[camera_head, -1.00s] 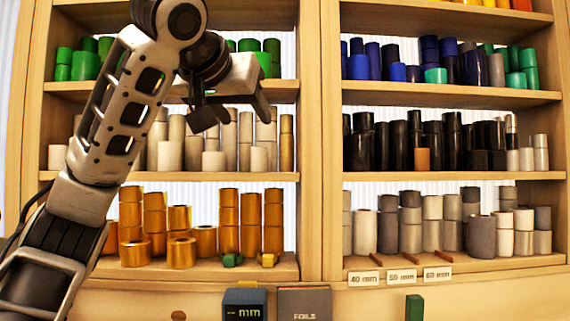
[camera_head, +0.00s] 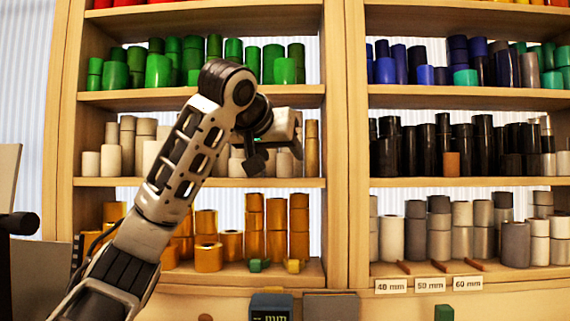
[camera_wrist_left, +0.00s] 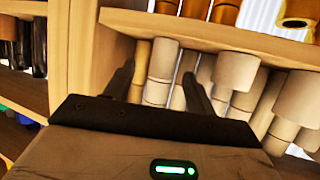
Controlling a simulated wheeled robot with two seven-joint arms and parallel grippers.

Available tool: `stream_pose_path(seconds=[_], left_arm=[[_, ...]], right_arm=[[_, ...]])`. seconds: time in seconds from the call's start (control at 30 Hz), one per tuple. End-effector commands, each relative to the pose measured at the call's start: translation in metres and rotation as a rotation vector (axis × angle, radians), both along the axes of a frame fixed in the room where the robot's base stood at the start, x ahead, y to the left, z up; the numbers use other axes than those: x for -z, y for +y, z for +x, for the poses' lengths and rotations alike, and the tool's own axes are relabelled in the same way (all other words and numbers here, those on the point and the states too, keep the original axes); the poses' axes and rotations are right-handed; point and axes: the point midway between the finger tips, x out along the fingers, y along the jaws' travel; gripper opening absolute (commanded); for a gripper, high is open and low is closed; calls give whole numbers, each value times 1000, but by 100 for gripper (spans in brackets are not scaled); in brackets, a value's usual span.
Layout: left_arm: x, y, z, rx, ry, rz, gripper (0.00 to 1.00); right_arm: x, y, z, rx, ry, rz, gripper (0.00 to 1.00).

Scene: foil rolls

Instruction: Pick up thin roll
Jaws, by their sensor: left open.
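A thin golden-tan roll (camera_head: 312,158) stands at the right end of the middle shelf in the left bay. In the left wrist view, which looks upside down, the thin roll (camera_wrist_left: 140,62) is beside the shelf divider, near the left finger and partly hidden by it. A pale cream roll (camera_wrist_left: 161,62) is seen between the fingers. My left gripper (camera_head: 277,157) is open and empty in front of this shelf, left of the thin roll. Its fingers also show in the wrist view (camera_wrist_left: 158,75), pointing toward the rolls. The right gripper is not in view.
Cream and beige rolls (camera_head: 128,135) crowd the middle shelf. Green rolls (camera_head: 158,70) stand above and golden rolls (camera_head: 277,225) below. A wooden divider (camera_head: 345,150) separates this bay from black rolls (camera_head: 427,150). The shelf board (camera_wrist_left: 210,35) lies close to the fingers.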

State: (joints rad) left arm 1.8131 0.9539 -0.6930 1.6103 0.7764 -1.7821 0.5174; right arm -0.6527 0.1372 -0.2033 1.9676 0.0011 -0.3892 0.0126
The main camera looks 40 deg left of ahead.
Motion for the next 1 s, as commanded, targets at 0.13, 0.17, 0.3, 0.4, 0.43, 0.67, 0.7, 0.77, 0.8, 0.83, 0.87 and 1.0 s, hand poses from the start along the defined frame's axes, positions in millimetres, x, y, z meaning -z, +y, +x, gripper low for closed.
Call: stream_pose_path(seconds=[0.13, 0.17, 0.3, 0.4, 0.43, 0.67, 0.7, 0.77, 0.8, 0.83, 0.87, 1.0], left_arm=[[12, 10, 17, -3, 6, 0, 55], [14, 12, 21, -3, 5, 1, 55], [20, 16, 34, -2, 3, 0, 55], [21, 17, 37, -1, 0, 0, 55], [22, 17, 37, -1, 0, 0, 55], [22, 16, 36, -1, 0, 0, 30], [22, 16, 36, -1, 0, 0, 19], [21, 16, 36, 0, 0, 0, 8], [21, 16, 36, 0, 0, 1, 8], [21, 16, 36, 0, 0, 0, 8], [21, 16, 36, 0, 0, 1, 8], [21, 16, 36, 0, 0, 1, 8]], right_arm=[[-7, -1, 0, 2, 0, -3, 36], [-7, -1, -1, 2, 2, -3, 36], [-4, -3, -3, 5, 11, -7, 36], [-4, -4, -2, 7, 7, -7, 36], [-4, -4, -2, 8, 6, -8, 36], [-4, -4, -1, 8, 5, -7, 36], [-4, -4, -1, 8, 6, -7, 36], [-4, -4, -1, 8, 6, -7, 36], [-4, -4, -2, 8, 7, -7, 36], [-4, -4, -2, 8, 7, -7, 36], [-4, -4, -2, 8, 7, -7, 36], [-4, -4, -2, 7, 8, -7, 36]])
